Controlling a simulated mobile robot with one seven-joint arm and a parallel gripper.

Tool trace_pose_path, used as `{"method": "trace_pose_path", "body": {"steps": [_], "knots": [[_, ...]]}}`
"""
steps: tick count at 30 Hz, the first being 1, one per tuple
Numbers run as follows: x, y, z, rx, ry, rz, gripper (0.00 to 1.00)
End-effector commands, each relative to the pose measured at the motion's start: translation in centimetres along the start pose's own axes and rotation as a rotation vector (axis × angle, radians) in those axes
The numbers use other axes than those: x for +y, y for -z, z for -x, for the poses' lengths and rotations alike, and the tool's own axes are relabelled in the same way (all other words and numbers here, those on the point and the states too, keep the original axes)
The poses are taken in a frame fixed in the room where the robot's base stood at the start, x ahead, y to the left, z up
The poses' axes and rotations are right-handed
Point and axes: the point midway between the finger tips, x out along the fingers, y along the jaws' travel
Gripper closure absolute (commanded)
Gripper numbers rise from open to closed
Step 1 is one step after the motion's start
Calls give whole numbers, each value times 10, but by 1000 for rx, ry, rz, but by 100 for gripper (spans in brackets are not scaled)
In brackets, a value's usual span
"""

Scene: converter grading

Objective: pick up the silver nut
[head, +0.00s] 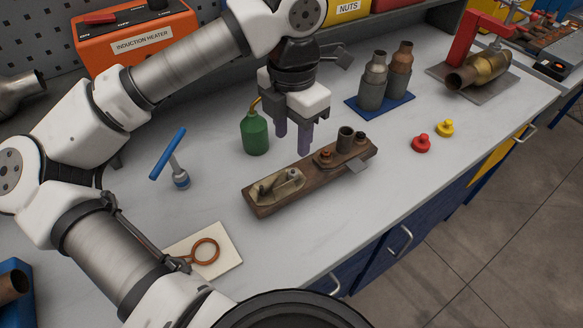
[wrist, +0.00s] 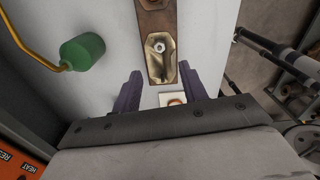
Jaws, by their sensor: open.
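A small silver nut (wrist: 158,46) lies in a shallow brass-coloured tray (wrist: 161,65) in the wrist view. My gripper (head: 292,137) is open and empty, pointing down above and behind the board. In the wrist view the fingertips (wrist: 160,72) stand to either side of the tray, with the nut a little beyond them.
A green oil bottle (head: 255,133) stands left of my gripper, close by. Dark upright fittings (head: 345,140) rise from the board's right end. A blue-handled tool (head: 172,160) is at left, and a copper ring (head: 205,251) on a white pad in front.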

Motion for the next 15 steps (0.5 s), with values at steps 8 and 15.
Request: {"method": "trace_pose_path", "body": {"steps": [8, 15], "knots": [[-1, 0, -37, -2, 2, -1, 57], [-2, -2, -56, -1, 6, -2, 57]]}}
